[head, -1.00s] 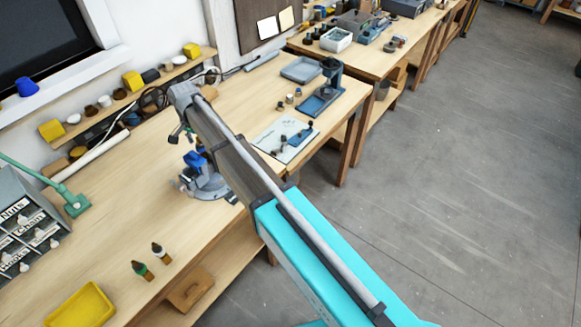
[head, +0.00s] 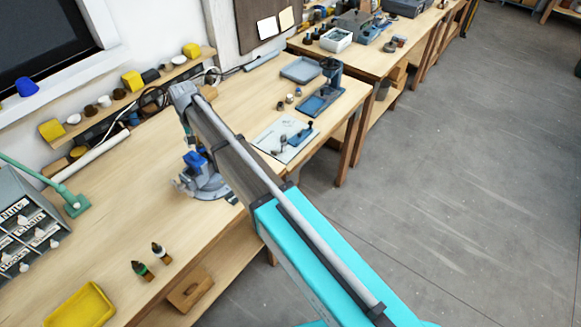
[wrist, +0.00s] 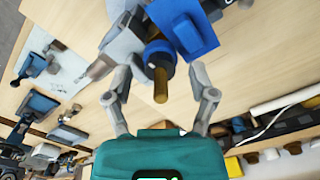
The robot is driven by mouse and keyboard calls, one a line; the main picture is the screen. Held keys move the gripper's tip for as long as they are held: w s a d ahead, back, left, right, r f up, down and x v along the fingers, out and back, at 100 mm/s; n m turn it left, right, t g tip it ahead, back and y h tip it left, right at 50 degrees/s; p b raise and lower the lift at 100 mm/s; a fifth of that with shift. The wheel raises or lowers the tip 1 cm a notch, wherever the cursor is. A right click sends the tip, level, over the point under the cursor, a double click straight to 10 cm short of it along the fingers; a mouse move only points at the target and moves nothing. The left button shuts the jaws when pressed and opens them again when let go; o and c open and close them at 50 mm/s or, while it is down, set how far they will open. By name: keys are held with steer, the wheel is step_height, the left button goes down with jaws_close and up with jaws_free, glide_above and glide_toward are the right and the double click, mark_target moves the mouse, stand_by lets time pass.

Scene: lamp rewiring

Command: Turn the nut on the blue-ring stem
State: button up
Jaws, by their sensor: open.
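The stem (wrist: 161,84) is a brass-coloured rod with a blue ring (wrist: 157,54) around it, in the wrist view. It sticks out of a grey and blue vise (wrist: 196,36), which stands on the bench in the head view (head: 207,186). My gripper (wrist: 162,72) is open. Its two fingers are on either side of the stem and ring, with gaps visible on both sides. I cannot make out a separate nut on the stem. In the head view my arm hides part of the vise, and the stem is too small to tell.
A white board with small blue and dark parts (head: 283,137) lies right of the vise, with a blue stand (head: 322,95) beyond it. Bare bench lies left of the vise.

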steer(key=n, duration=1)
steer(key=shift+n, duration=0.4)
step_height(320, 180, up, 14)
steer(key=p, duration=1.4)
steer(key=s+d+f+m+b, duration=0.3)
steer(key=d+f+b, duration=0.7)
steer(key=d, duration=0.5)
steer(key=s+d+f+m+b, duration=0.4)
steer(key=d+f+b, duration=0.6)
steer(key=d, duration=0.5)
steer(key=shift+f+m+b, duration=0.35)
steer(key=shift+f+m, duration=0.05)
steer(key=shift+m, duration=0.3)
steer(key=s+d+f+m+b, duration=0.1)
steer(key=s+d+m+b, duration=0.1)
steer(key=s+d, duration=0.3)
steer(key=s+d+f+m+b, duration=0.1)
steer(key=s+d+f+m, duration=0.1)
steer(key=s+d, duration=0.3)
steer(key=d+m, duration=0.1)
steer(key=d, duration=0.2)
steer(key=shift+d+f+b, duration=0.3)
steer(key=shift+d+b, duration=0.05)
